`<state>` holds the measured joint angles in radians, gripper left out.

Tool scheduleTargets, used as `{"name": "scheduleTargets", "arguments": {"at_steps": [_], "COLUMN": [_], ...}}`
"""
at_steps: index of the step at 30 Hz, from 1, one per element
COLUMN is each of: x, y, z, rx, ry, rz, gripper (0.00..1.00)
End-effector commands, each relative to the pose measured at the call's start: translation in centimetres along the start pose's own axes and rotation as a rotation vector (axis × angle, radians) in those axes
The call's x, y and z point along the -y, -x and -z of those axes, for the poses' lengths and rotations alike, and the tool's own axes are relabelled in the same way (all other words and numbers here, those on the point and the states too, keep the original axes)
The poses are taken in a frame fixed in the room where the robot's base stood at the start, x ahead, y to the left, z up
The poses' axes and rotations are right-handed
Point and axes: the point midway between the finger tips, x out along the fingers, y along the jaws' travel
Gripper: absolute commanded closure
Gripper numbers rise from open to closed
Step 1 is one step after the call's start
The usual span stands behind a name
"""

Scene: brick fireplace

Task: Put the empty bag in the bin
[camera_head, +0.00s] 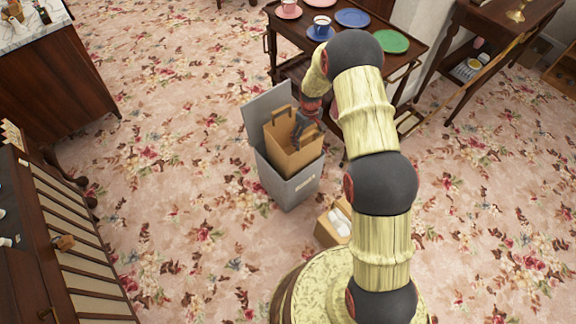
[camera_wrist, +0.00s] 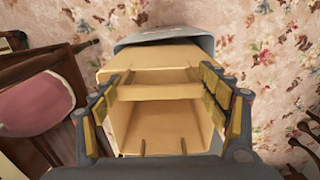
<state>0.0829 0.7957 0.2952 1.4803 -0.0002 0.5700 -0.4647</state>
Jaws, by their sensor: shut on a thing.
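The empty brown paper bag (camera_head: 291,159) is upright, with its lower part inside the mouth of the grey bin (camera_head: 290,190) and its top and handles above the rim. The bin's lid stands open at the back. My gripper (camera_head: 307,128) is at the bag's top edge, shut on the bag. In the wrist view, the fingers of my gripper (camera_wrist: 160,103) lie on both sides of the open bag (camera_wrist: 160,91), whose inside looks empty. The bin (camera_wrist: 165,36) shows behind it. How deep the bag's base sits is hidden.
A small cardboard box (camera_head: 329,233) with white items stands on the floor near my base. A dark wooden cart (camera_head: 410,32) with plates and cups stands behind the bin. A slatted wooden piece (camera_head: 55,235) is at left. The flowered carpet left of the bin is clear.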

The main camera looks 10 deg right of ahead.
Motion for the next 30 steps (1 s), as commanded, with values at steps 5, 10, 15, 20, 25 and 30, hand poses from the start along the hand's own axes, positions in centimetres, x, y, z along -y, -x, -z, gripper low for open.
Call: {"name": "scheduleTargets", "arguments": {"at_steps": [5,10,15,20,25,30], "x": [-0.01,0.00,0.00,0.01,0.01,-0.02], "y": [0.08,0.07,0.05,0.05,0.03,0.87], "z": [0.02,0.01,-0.01,-0.01,-0.03,0.04], "rx": [-0.001,0.000,0.000,0.000,0.001,-0.001], "ry": [0.000,0.000,0.000,0.000,0.000,0.000], "rz": [0.000,0.000,0.000,0.000,0.000,0.000], "gripper": [0.58,0.16,0.06,0.04,0.04,0.04]}}
